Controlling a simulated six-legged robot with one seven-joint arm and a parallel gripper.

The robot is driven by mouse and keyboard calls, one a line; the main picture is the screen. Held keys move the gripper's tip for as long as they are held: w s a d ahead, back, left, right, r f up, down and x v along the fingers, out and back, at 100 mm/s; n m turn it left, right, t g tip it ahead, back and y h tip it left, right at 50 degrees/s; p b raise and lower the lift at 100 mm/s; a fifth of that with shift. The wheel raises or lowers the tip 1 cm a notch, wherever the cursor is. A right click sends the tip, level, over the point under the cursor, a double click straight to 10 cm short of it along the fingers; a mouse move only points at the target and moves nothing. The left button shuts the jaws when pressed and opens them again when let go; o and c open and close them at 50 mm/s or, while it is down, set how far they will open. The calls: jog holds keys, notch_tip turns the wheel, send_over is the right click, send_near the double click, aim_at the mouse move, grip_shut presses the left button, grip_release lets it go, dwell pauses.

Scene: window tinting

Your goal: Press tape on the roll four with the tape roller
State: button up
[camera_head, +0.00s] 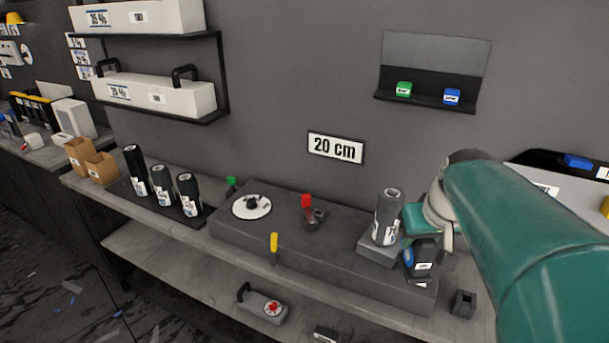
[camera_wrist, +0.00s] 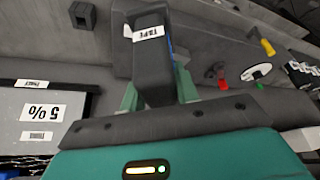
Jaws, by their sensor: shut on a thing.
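My gripper (camera_head: 418,226) is shut on the tape roller (camera_head: 422,262), a dark block with a white label and a bit of blue. In the wrist view, the tape roller (camera_wrist: 152,62) sits between my green fingers (camera_wrist: 158,92), with its label reading TAPE. A grey roll with a white label (camera_head: 387,217) stands upright on a small grey block (camera_head: 376,252) at the right end of the bench unit. The tape roller is just right of this roll and lower; I cannot tell whether they touch. Its number is too small to read.
Several dark rolls (camera_head: 162,185) stand on a black tray at the left. The long grey unit (camera_head: 290,232) carries a white dial (camera_head: 251,206), a red-topped part (camera_head: 306,201) and a yellow handle (camera_head: 274,242). A small dark holder (camera_head: 463,303) stands at the lower right.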

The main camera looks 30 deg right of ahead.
jog(key=shift+w, duration=0.3)
jog(key=shift+w+d, duration=0.6)
jog(key=shift+w, duration=0.3)
jog(key=shift+w+d, duration=0.25)
jog(key=shift+w, duration=0.35)
jog(key=shift+w+d, duration=0.35)
jog(key=shift+w, duration=0.5)
jog(key=shift+w+d, duration=0.3)
jog(key=shift+w, duration=0.5)
jog(key=shift+w+d, duration=0.3)
jog(key=shift+w, duration=0.4)
jog(key=shift+w+d, duration=0.3)
jog(key=shift+w, duration=0.45)
jog(key=shift+w+d, duration=0.3)
jog(key=shift+w, duration=0.4)
jog(key=s+a, duration=0.2)
jog(key=s, duration=0.3)
jog(key=shift+s+a, duration=0.2)
jog(key=shift+s, duration=0.05)
dwell(0.5)
